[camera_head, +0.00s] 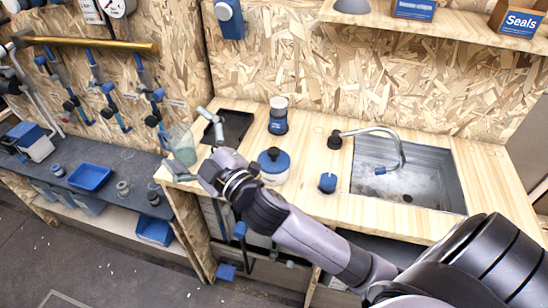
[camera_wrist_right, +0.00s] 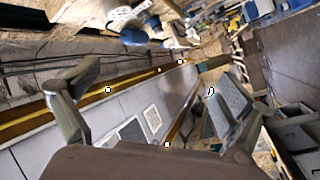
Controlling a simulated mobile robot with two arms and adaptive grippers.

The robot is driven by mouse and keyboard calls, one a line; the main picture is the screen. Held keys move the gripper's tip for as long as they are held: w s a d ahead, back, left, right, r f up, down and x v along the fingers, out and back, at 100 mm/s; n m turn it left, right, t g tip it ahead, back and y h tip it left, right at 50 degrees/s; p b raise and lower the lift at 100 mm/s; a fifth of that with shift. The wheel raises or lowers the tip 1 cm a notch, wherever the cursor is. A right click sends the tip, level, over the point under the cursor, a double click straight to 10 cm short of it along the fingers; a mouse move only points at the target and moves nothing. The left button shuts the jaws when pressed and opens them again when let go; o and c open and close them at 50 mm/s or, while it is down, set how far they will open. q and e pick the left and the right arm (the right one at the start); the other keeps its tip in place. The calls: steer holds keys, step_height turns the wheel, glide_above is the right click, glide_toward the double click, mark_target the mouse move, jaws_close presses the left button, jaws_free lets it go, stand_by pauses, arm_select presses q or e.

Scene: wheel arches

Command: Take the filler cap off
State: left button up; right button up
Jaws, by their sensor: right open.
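No part is clearly recognisable as the filler cap. A white round container with a blue lid and dark knob (camera_head: 274,160) stands on the wooden counter, just right of my right gripper. A small blue piece (camera_head: 328,182) sits farther right, near the sink. My right gripper (camera_head: 193,146) is open above the counter's left end, beside a clear jug (camera_head: 181,142) that it partly overlaps in the head view. In the right wrist view its fingers (camera_wrist_right: 155,105) are spread wide with nothing held between them. My left gripper is out of view.
A black tray (camera_head: 236,124) and a blue-and-white jar (camera_head: 278,116) stand behind on the counter. A sink (camera_head: 425,188) with a tap (camera_head: 392,142) is at the right. A lower dark bench at left carries a blue tray (camera_head: 90,177).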

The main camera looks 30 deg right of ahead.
steer(key=s+a+r+n+g+y, duration=0.3)
steer(key=a+r+n+g+y, duration=0.75)
steer(key=n+y, duration=0.8)
steer(key=n+g+h, duration=0.9)
steer(key=n+h, duration=0.5)
steer(key=h, duration=0.9)
glide_above(276, 151)
step_height(276, 151, down, 7)
steer(key=shift+m, duration=0.25)
step_height(276, 151, down, 11)
steer(key=shift+w+a+f+p, duration=0.1)
steer(key=shift+p, duration=0.7)
step_height(276, 151, down, 5)
steer(key=shift+r+p, duration=0.2)
steer(key=shift+p, duration=0.95)
steer(key=shift+f, duration=0.6)
